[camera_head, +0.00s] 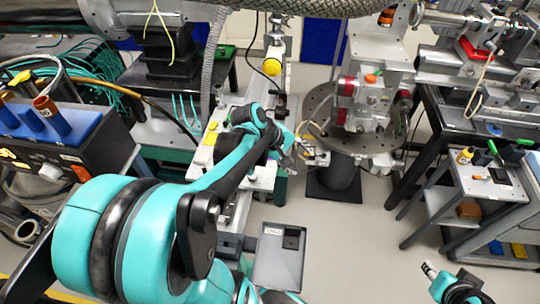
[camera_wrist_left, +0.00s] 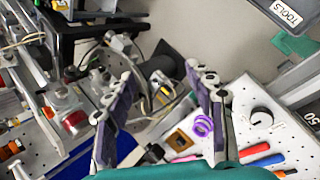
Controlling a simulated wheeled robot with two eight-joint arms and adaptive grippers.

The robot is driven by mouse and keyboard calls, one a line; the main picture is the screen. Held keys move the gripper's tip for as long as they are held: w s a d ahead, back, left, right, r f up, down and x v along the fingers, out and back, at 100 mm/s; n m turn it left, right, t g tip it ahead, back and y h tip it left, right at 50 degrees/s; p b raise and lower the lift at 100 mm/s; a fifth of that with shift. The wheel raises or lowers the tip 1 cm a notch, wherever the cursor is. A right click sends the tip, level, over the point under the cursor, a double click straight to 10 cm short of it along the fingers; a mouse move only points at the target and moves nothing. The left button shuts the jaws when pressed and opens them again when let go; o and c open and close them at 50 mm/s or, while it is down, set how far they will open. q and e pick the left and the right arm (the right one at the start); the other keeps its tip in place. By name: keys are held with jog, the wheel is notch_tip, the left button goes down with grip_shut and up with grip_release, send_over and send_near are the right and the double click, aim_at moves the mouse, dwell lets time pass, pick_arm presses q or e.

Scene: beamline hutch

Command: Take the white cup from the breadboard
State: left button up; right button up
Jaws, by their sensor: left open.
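A perforated light breadboard (camera_wrist_left: 240,140) fills the lower right of the left wrist view. On it stands a small white round thing with a dark top (camera_wrist_left: 262,117); it may be the white cup, but I cannot tell for sure. I cannot make out a cup in the head view. My left gripper (camera_head: 290,152) is over the bench in the middle. In the left wrist view its two fingers (camera_wrist_left: 165,92) are spread apart with nothing held between them, and the round thing is to their right. My right gripper (camera_head: 432,270) shows only partly at the lower right, its fingers unclear.
A grey tray (camera_head: 278,258) is below the bench. A round-plated stage (camera_head: 365,125) stands to the right. Floor (camera_head: 370,240) shows clear there.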

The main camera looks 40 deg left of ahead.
pick_arm(q)
jog(key=a+f+n+t+h, duration=0.1)
jog(key=a+f+n, duration=0.2)
jog(key=a, duration=0.3)
jog(key=a+f+n+t+h+b, duration=0.1)
jog(key=a+f+n+t+h, duration=0.1)
jog(key=a+n, duration=0.4)
jog(key=a+f+n+t+h+b, duration=0.1)
jog(key=a+f+n, duration=0.3)
jog(key=a, duration=0.3)
jog(key=shift+s+a+f+t, duration=0.15)
jog(key=shift+a+f+t, duration=0.1)
jog(key=shift+f+t, duration=0.2)
jog(key=shift+a+f+n, duration=0.1)
jog(key=shift+f+n, duration=0.1)
jog(key=shift+n, duration=0.1)
jog(key=shift+w+d+f+h+b, duration=0.3)
jog(key=shift+w+d+f+b, duration=0.25)
jog(key=shift+w+d, duration=0.3)
jog(key=b+x, duration=0.1)
jog(key=x, duration=0.1)
jog(key=b+x, duration=0.1)
jog(key=x, duration=0.2)
jog(key=shift+w+a, duration=0.2)
jog(key=shift+a, duration=0.1)
grip_shut()
